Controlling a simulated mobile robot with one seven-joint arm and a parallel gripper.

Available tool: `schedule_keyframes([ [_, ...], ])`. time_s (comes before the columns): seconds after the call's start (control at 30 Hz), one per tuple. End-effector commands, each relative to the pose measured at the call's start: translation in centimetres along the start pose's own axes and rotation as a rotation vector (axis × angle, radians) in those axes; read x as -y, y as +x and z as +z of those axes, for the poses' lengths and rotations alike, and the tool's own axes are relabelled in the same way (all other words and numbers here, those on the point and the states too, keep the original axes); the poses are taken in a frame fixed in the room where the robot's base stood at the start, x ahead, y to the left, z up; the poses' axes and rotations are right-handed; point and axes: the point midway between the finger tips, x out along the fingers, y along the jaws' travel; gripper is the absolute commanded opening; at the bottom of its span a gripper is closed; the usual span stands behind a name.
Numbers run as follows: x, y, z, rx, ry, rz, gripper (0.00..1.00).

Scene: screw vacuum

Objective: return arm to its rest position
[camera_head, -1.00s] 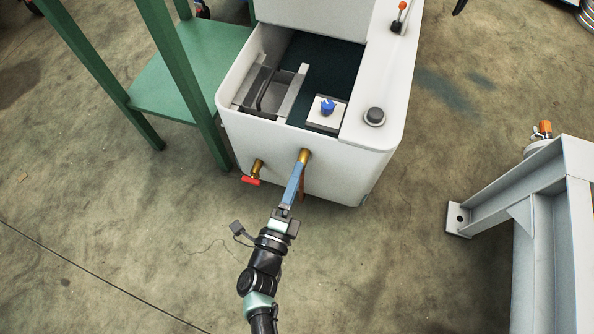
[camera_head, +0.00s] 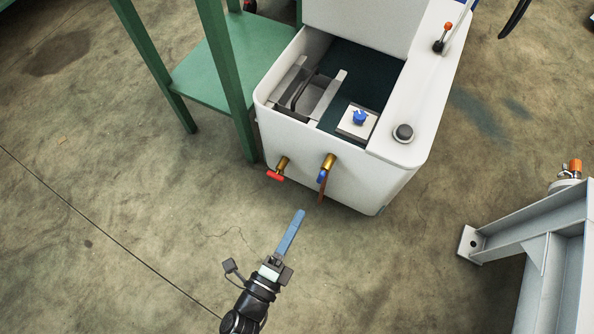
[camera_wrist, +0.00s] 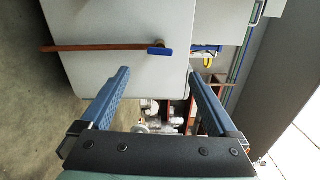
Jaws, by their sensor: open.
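My gripper (camera_head: 298,214) is in the lower middle of the head view, in front of the white machine (camera_head: 336,184) and apart from it. In the wrist view, its two blue fingers stand wide apart with nothing between them, so my gripper (camera_wrist: 159,72) is open and empty. The machine's front has a brass valve (camera_head: 329,161) with a small blue handle (camera_head: 322,176) and a copper tube (camera_head: 321,193) hanging down. In the wrist view, the blue handle (camera_wrist: 160,53) and copper tube (camera_wrist: 95,47) lie beyond the fingertips.
A second brass valve with a red handle (camera_head: 275,176) is left of the blue one. A green stand (camera_head: 215,78) is at the machine's left. A grey metal frame (camera_head: 535,225) stands at right. The concrete floor around my gripper is clear.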

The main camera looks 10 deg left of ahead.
Motion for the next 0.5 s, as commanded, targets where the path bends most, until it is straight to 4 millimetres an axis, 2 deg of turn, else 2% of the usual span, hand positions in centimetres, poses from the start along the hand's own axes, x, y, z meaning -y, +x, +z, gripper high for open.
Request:
schedule_keyframes([
  [0.27,0.1,0.1,0.0,0.0,0.0,-0.001,0.95],
  [0.33,0.9,0.9,0.5,0.011,-0.005,-0.013,0.95],
  [0.43,3.8,3.5,1.9,0.046,-0.027,-0.056,0.95],
  [0.5,7.1,6.2,3.5,0.086,-0.057,-0.103,0.95],
])
